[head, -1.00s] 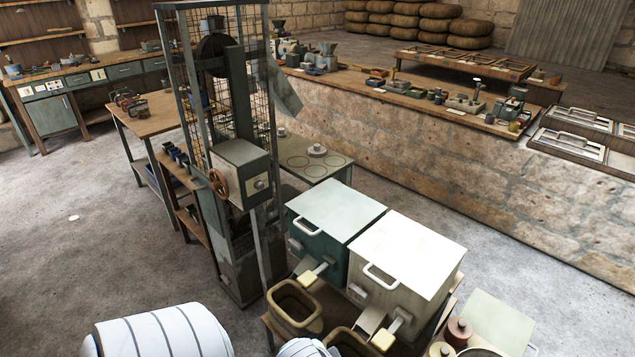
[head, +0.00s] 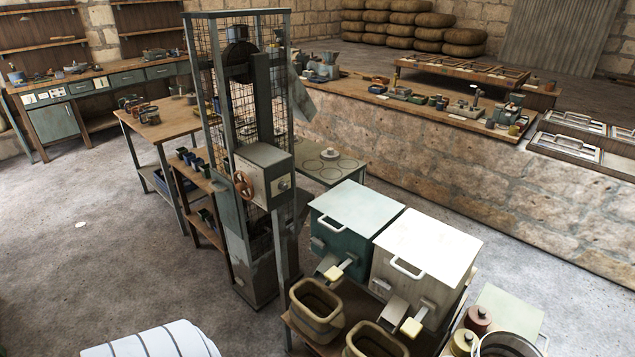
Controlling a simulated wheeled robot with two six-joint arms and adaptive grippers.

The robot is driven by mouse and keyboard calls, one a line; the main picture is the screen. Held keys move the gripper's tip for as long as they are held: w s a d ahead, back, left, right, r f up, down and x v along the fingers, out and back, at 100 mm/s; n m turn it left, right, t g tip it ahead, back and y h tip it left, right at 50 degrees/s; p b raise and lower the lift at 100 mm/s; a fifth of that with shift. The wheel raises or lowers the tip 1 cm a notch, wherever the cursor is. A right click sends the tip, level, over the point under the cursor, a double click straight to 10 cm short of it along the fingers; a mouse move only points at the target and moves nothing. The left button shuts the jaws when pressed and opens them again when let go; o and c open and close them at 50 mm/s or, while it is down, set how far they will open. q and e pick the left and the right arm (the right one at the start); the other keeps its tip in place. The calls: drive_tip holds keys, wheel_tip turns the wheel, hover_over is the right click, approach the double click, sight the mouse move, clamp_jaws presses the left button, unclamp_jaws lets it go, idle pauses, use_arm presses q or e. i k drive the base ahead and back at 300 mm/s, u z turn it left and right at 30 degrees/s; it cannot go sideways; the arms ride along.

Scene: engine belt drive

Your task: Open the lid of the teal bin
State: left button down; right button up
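The teal bin (head: 340,246) stands on a low wooden bench right of the caged belt machine. Its pale teal lid (head: 357,209) lies flat and shut on top. A white handle (head: 333,221) sits at the lid's front edge. A chute with a yellow-tipped lever (head: 333,272) sticks out of the bin's front. Neither of my grippers shows in the head view. Nothing touches the lid.
A white bin (head: 425,250) stands close against the teal bin's right side. Tan open tubs (head: 316,308) stand before the bins. The caged machine (head: 250,160) rises at left. A striped white rounded thing (head: 155,342) is at the bottom. Floor at left is clear.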

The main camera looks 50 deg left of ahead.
sight(362, 210)
drive_tip(key=u, duration=1.45)
